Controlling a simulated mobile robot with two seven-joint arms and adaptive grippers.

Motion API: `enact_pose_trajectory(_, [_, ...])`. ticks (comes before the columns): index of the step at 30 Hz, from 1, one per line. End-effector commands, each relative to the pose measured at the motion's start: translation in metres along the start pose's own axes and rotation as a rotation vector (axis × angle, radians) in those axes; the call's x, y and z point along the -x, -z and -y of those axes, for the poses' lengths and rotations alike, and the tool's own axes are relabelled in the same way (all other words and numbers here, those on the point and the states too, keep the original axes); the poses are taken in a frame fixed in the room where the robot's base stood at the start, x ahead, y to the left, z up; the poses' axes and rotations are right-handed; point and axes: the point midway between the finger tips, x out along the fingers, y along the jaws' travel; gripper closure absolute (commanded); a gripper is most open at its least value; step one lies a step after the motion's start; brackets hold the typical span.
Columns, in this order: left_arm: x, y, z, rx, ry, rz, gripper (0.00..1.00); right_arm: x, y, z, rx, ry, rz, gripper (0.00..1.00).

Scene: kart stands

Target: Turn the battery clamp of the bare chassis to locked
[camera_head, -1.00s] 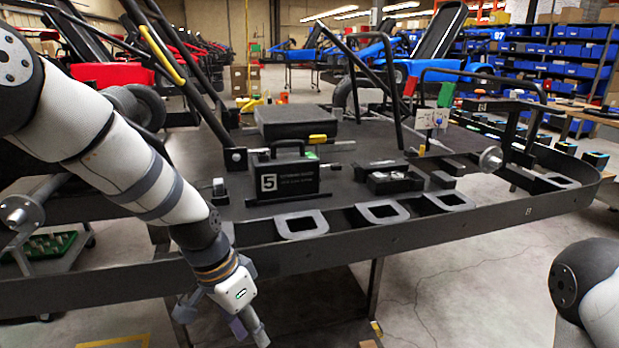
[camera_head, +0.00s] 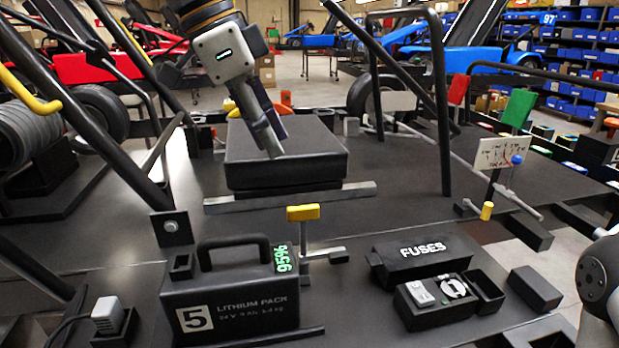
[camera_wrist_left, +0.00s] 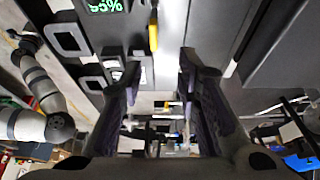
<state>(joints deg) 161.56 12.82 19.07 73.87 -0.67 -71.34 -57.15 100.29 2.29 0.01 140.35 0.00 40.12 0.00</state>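The battery clamp shows as a yellow-topped lever (camera_head: 303,213) on a grey post, just behind the black battery (camera_head: 236,305) marked 5 and LITHIUM PACK. In the left wrist view the yellow lever (camera_wrist_left: 153,35) is near the top, beside the battery's green 95% display (camera_wrist_left: 105,6). My left gripper (camera_head: 268,140) points down over the black seat pad, behind and above the clamp, apart from it. In the left wrist view its two fingers (camera_wrist_left: 160,65) are spread with nothing between them. My right gripper is out of view.
A black seat pad (camera_head: 280,160) lies behind the clamp. A FUSES box (camera_head: 425,255) and an open tray (camera_head: 440,300) stand to the right. Black frame tubes (camera_head: 440,110) rise at the back. A grey plug (camera_head: 108,315) is left of the battery.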

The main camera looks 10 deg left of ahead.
Motion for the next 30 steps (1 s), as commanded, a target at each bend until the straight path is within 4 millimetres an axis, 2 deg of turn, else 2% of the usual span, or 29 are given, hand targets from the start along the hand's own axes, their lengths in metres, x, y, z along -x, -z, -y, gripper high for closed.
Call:
enact_pose_trajectory(12, [-0.095, -0.001, -0.001, 0.001, -0.003, 0.004, 0.7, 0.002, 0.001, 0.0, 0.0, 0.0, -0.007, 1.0])
enact_pose_trajectory(18, [-0.115, 0.0, -0.001, 0.0, 0.0, 0.001, 0.7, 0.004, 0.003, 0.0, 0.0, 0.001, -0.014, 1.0])
enact_pose_trajectory(25, [-0.117, 0.0, -0.001, 0.0, 0.0, 0.001, 0.7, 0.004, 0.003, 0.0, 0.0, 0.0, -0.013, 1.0])
enact_pose_trajectory(26, [-0.117, 0.0, -0.001, 0.0, 0.0, 0.001, 0.72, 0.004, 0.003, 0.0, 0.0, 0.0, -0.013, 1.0])
enact_pose_trajectory(27, [-0.117, 0.0, -0.001, 0.0, 0.0, 0.001, 0.81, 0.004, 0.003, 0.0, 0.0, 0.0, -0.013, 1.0])
enact_pose_trajectory(30, [-0.117, 0.0, -0.001, 0.001, 0.0, 0.001, 1.0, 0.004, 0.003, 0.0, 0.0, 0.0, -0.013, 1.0])
